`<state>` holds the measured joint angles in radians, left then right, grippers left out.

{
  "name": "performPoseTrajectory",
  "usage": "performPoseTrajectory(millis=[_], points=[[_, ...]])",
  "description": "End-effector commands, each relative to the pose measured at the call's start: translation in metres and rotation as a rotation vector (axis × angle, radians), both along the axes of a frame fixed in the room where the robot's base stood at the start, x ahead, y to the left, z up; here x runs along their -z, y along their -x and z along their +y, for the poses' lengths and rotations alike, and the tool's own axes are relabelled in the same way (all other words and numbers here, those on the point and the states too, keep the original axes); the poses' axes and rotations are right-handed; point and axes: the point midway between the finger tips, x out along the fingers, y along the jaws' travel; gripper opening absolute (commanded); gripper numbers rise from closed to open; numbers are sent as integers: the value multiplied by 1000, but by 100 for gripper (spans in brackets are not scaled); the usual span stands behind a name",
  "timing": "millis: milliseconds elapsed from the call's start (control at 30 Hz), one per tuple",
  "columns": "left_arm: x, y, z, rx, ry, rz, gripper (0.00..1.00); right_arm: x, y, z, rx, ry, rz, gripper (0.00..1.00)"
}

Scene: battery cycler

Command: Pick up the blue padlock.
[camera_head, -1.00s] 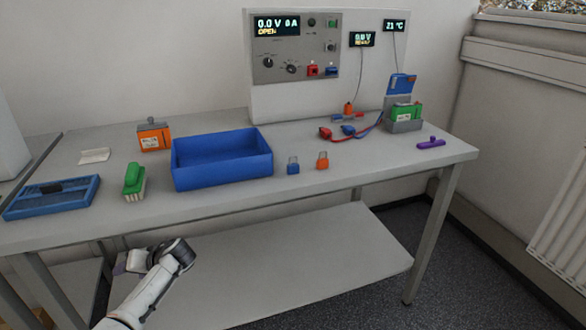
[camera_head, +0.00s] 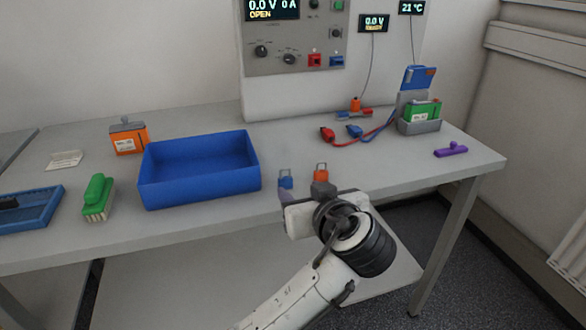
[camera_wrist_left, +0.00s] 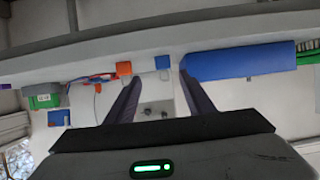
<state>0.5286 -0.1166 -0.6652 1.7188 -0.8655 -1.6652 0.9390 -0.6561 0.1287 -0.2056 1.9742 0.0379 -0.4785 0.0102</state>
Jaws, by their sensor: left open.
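The blue padlock (camera_head: 285,182) stands near the front edge of the table, right of the blue bin, its lower part partly hidden by my left gripper. My left gripper (camera_head: 304,193) is open and empty at the table's front edge, just in front of the padlocks. In the left wrist view, the blue padlock (camera_wrist_left: 162,62) shows beyond and between the two fingertips of the left gripper (camera_wrist_left: 160,78), and no contact is visible. An orange padlock (camera_head: 321,174) stands just right of the blue one. My right gripper is not in view.
A blue bin (camera_head: 200,190) stands left of the padlocks. A green brush (camera_head: 97,195) and an orange battery (camera_head: 128,139) are farther left. Red and blue leads (camera_head: 340,140) lie behind, right of the padlocks. A purple object (camera_head: 451,149) lies at the right.

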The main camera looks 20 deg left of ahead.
Motion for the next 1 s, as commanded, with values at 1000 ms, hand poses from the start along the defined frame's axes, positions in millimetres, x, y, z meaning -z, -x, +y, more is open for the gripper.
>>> performPoseTrajectory(millis=[1000], points=[[37, -72, 53, -1, -1, 2, 48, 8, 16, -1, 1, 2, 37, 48]])
